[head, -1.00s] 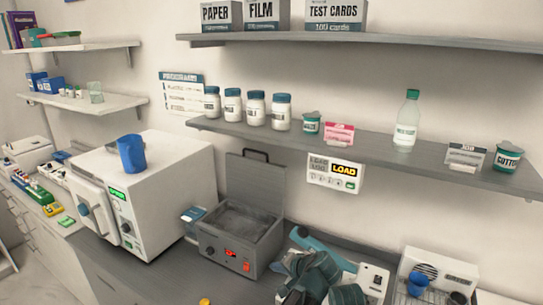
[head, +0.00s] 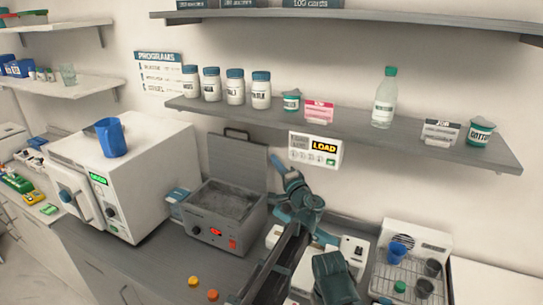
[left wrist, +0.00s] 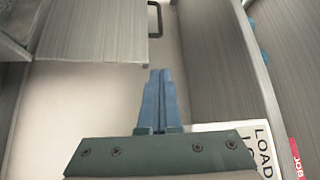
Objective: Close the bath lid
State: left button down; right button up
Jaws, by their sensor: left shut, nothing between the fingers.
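The grey bath (head: 222,230) sits on the counter with its basin uncovered. Its lid (head: 238,163) stands upright, open, at the back of the bath, with a dark handle (head: 237,132) on its top edge. My left gripper (head: 277,168) is to the right of the lid, apart from it, and is shut with nothing held. In the left wrist view, the shut blue fingers (left wrist: 154,75) point toward the wall, with the lid (left wrist: 95,30) and its handle (left wrist: 155,18) at upper left. My right gripper does not show.
The shelf (head: 340,137) with jars and a bottle (head: 384,98) runs above the bath. A white oven (head: 125,175) stands left of the bath; a cup rack (head: 411,270) is at right.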

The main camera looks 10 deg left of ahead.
pick_arm(q)
jog(key=p+x, duration=0.2)
jog(key=x, duration=1.5)
jog(key=shift+w+a, duration=0.2)
jog(key=shift+a, duration=0.05)
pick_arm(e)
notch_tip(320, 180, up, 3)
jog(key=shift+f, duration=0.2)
pick_arm(q)
jog(key=shift+s, duration=0.1)
